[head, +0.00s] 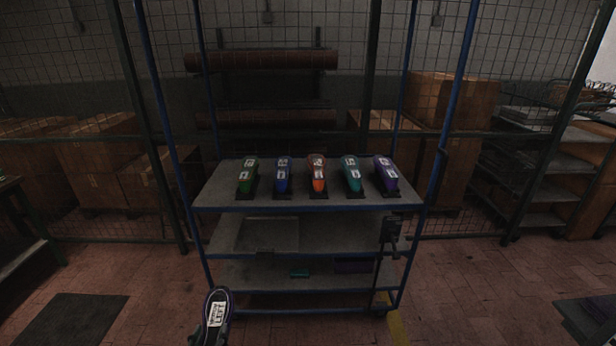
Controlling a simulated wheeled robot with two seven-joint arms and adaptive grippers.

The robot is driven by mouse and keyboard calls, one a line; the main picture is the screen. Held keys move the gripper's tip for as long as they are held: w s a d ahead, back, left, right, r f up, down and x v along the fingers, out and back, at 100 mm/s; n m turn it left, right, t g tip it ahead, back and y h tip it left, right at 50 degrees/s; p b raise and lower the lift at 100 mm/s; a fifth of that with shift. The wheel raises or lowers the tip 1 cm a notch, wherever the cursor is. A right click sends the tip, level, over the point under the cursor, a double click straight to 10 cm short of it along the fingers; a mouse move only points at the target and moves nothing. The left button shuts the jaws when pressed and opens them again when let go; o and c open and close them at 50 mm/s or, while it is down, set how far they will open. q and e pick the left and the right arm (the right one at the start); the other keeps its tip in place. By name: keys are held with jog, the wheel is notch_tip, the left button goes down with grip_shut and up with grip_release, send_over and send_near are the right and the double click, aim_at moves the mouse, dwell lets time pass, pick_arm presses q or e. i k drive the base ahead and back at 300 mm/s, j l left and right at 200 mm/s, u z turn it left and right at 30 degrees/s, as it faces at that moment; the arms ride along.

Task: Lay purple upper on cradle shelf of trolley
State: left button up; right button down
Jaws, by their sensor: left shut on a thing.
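A purple upper (217,312) with a white label reading "LEFT" is at the bottom of the head view, in front of the trolley's lower left corner. My left gripper (197,339) is shut on it at its lower end; only a small part of the gripper shows. The blue-framed trolley (313,208) stands ahead. Its top shelf carries a row of uppers on dark bases: green (248,176), blue (283,175), orange (317,174), teal (351,175) and another purple one (386,174) at the right end. My right gripper is not in view.
The middle shelf (340,236) holds a flat grey panel at left. A black device (390,232) is at the trolley's right side. Mesh fencing stands behind; a dark mat (72,320) lies left.

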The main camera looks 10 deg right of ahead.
aim_at(221, 184)
jog(key=i+l, duration=0.1)
jog(key=i, duration=0.4)
jog(key=i+l, duration=0.15)
jog(key=i, duration=0.35)
